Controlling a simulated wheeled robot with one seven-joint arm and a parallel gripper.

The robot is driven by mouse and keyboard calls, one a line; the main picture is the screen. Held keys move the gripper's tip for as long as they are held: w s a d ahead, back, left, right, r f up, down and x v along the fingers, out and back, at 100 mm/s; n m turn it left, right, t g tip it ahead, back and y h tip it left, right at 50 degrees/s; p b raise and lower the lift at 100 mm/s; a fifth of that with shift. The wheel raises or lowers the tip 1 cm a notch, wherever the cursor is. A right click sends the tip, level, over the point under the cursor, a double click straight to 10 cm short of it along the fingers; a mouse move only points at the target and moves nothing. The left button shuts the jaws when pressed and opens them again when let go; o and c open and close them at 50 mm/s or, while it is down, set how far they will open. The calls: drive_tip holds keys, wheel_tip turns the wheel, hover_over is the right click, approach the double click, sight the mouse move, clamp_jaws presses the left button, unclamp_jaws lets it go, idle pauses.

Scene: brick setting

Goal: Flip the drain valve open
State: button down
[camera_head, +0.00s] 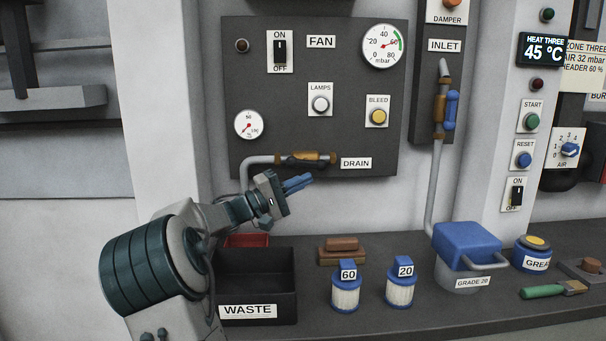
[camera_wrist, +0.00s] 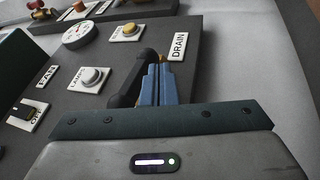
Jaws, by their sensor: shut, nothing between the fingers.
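The drain valve (camera_head: 323,157) is a brass body on a grey pipe, low on the dark panel, beside the DRAIN label (camera_head: 356,163). A dark lever (camera_head: 295,160) seems to lie roughly along the pipe. In the wrist view, the dark lever (camera_wrist: 128,83) stands just left of my fingers, and a bit of brass shows behind their tips. My gripper (camera_head: 309,179) has its blue fingers together and empty, just below the valve in the head view. The fingers also show in the wrist view (camera_wrist: 159,70). I cannot tell whether they touch the lever.
The panel (camera_head: 260,90) also carries a fan switch (camera_head: 280,50), a lamps button (camera_head: 320,104), a bleed button (camera_head: 377,116) and gauges. Below stand a waste bin (camera_head: 290,280), two filter jars (camera_head: 346,290) and a blue-lidded container (camera_head: 467,246) on the bench.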

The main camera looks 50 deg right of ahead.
drive_tip(key=v, duration=1.2)
drive_tip(key=shift+w, duration=0.2)
drive_tip(key=shift+a, duration=0.1)
